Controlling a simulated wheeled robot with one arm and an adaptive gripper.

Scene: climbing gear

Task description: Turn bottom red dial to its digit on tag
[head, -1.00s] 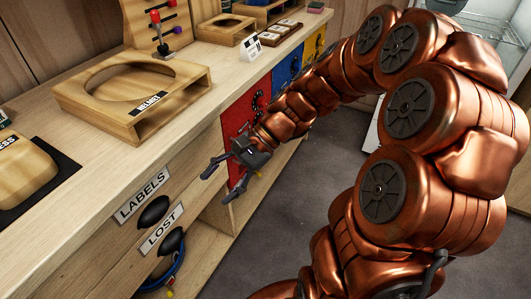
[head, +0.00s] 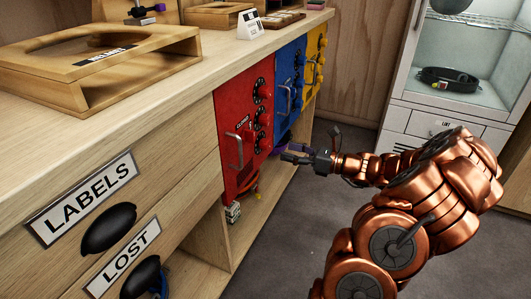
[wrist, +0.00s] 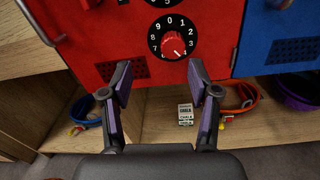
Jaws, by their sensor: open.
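The red door (head: 236,150) carries a column of red dials on its right side. The bottom red dial (wrist: 173,46) shows large in the wrist view, on a black ring of white digits with 0 at the top; a white mark on the knob points to the lower right. It also shows in the head view (head: 262,141). My gripper (wrist: 160,66) is open and empty, its purple-padded fingers apart, below and in front of this dial. In the head view my gripper (head: 291,153) is just right of the door's lower part. A small printed tag (wrist: 186,113) is below the door; its digits are unreadable.
A blue door (head: 290,82) and a yellow door (head: 316,55) follow to the right. A metal handle (head: 234,150) sticks out from the red door. The floor in front is clear.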

